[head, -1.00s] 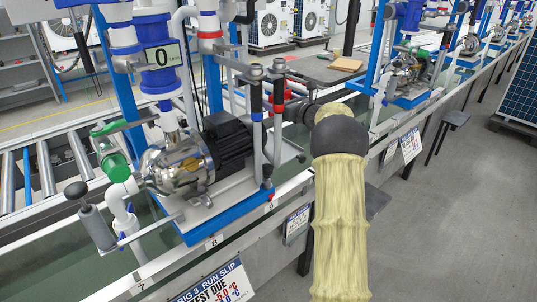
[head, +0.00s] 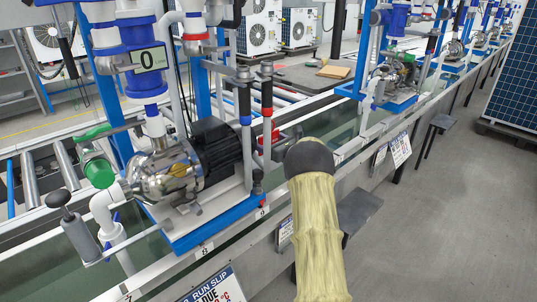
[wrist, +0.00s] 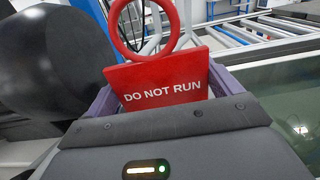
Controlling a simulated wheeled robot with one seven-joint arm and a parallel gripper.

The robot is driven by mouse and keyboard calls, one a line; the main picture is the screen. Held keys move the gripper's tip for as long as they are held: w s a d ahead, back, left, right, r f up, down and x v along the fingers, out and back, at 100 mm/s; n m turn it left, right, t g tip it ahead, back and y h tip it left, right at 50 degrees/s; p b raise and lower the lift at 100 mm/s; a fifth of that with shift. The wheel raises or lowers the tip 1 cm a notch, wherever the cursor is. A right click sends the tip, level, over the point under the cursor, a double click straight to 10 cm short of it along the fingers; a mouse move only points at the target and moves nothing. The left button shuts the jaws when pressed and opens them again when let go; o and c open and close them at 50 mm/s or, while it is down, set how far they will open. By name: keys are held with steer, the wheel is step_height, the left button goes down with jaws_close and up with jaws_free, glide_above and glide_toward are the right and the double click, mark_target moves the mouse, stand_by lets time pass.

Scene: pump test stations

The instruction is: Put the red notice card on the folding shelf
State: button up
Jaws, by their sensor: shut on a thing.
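The red notice card (wrist: 158,82) reads "DO NOT RUN" and has a red ring at its top. In the wrist view it stands between the purple fingers of my gripper (wrist: 165,88), which is shut on it. In the head view my own arm largely hides the gripper, and I cannot tell the card there for sure. A dark flat shelf (head: 360,208), likely the folding shelf, juts from the bench side just right of my arm. Its top looks bare where it shows, and its left part is hidden. The card is apart from it.
A pump rig with a black motor (head: 217,145) and a blue base stands on the bench left of my arm. White notices (head: 400,149) hang on the bench side. A similar dark shelf (head: 442,122) juts out farther along.

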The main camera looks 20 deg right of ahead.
steer(key=shift+f+b, duration=0.35)
steer(key=shift+f, duration=1.9)
steer(key=shift+f, duration=0.15)
steer(key=o, duration=0.7)
steer(key=v, duration=1.2)
steer(key=shift+p, duration=0.35)
